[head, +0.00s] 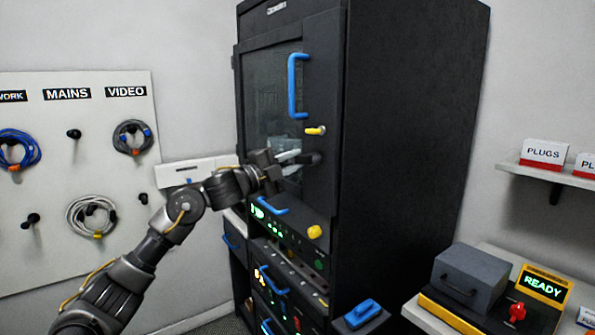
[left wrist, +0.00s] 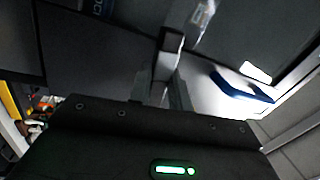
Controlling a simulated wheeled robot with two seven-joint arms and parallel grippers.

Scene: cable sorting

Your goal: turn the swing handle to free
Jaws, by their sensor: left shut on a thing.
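The dark swing handle (head: 312,158) is at the right edge of the tall black cabinet's glass door, below the yellow key-like piece (head: 316,130). My left gripper (head: 288,160) reaches in from the left and is shut on the swing handle. The gripper hides part of the handle, so its exact angle is hard to tell. My right gripper is in neither view.
The black cabinet (head: 410,130) has a blue door pull (head: 292,85) above my gripper and a yellow knob (head: 314,231) below. A pegboard (head: 60,240) with coiled cables is at left. A side table at right holds a grey box (head: 470,275) and a READY sign (head: 543,285).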

